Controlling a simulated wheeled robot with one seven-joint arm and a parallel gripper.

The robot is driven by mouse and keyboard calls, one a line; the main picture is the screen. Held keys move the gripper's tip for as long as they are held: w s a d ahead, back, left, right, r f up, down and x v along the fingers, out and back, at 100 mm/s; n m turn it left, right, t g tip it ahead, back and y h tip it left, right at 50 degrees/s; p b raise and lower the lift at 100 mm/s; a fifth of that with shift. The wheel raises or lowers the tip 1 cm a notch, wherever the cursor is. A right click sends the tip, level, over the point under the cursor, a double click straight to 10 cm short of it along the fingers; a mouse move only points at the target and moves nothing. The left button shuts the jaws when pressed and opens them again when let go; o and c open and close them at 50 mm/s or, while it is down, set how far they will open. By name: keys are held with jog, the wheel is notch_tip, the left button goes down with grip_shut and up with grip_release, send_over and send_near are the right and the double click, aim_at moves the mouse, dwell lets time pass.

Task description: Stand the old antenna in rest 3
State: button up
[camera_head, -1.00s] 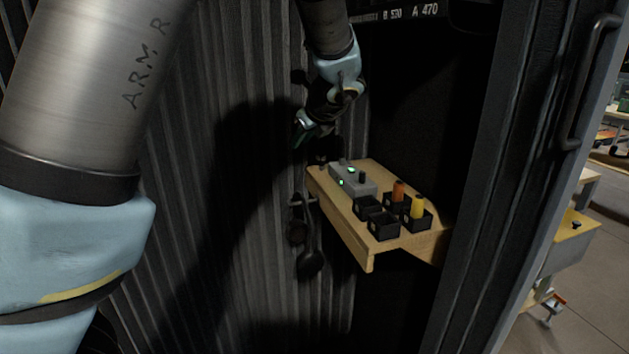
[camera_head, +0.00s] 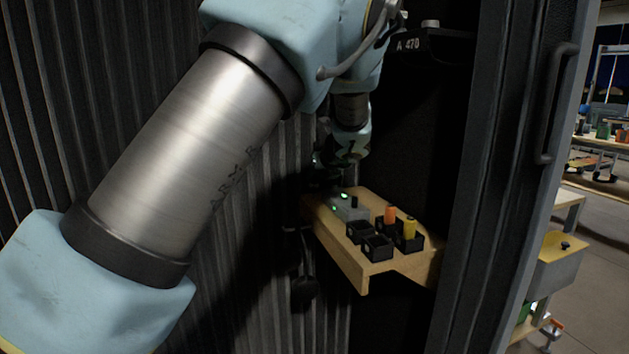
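A grey unit (camera_head: 346,208) with small green lights sits on the left part of the wooden shelf. A black stub (camera_head: 354,202), possibly an antenna, stands upright on it. Several black square rests stand to its right: two at the front, a left one (camera_head: 359,232) and a nearer one (camera_head: 377,248), look empty. An orange piece (camera_head: 390,215) and a yellow piece (camera_head: 409,228) stand upright in the two behind. I cannot read any rest numbers. My gripper (camera_head: 322,178) is dark and low over the shelf's far left end, beside the unit. Its fingers are lost in shadow.
The wooden shelf (camera_head: 352,268) juts from the ribbed dark wall. Dark items (camera_head: 304,288) hang below its left side. A door frame with a handle (camera_head: 550,105) stands close on the right.

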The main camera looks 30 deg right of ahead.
jog(key=shift+x, duration=1.05)
grip_shut()
